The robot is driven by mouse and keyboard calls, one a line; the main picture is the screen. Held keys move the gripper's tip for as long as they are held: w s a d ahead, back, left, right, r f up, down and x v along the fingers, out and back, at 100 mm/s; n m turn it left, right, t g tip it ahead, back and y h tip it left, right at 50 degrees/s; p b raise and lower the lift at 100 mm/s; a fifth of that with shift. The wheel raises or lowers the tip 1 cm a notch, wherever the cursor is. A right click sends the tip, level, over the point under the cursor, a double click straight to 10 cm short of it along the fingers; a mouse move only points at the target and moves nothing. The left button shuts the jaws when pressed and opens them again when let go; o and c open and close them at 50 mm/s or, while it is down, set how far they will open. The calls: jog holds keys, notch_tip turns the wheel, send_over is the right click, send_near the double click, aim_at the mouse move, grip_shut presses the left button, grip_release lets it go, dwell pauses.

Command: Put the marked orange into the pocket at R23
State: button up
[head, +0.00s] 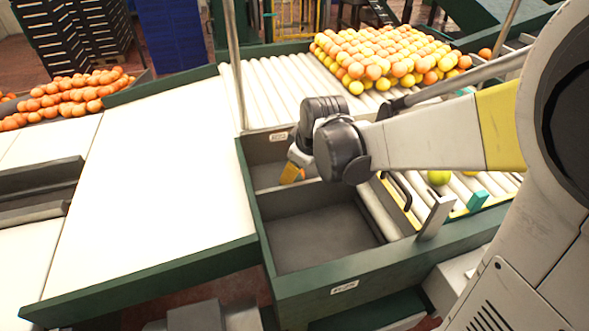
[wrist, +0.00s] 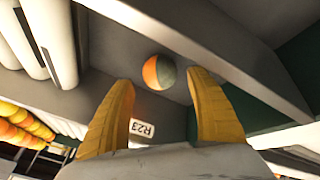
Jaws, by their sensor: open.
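An orange (wrist: 160,71) with one half orange and one half grey-green shows in the wrist view, inside a grey pocket (wrist: 92,92). A white label (wrist: 142,128) reading R23 is on that pocket's wall. My gripper (wrist: 162,80) is open, its two yellow fingers apart. The orange lies beyond the fingertips and between their lines, with gaps showing on both sides. In the head view my gripper (head: 292,174) points down into the rear pocket (head: 264,152); the orange is hidden there.
An empty front pocket (head: 318,232) lies nearer, behind a divider. A white sloping board (head: 150,190) is at the left. Rollers (head: 270,90) and a large heap of oranges (head: 385,55) are behind. A yellow-green fruit (head: 439,177) sits on the right rollers.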

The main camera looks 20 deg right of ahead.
jog(key=p+v, duration=0.2)
jog(key=v, duration=0.5)
jog(key=s+r+m+t, duration=0.1)
jog(key=s+r+m, duration=0.2)
jog(key=s+m, duration=0.4)
jog(key=s, duration=0.9)
jog(key=shift+r+m+t+h, duration=0.3)
jog(key=shift+r+m+t, duration=0.05)
jog(key=shift+m+t, duration=0.05)
jog(key=shift+d, duration=0.2)
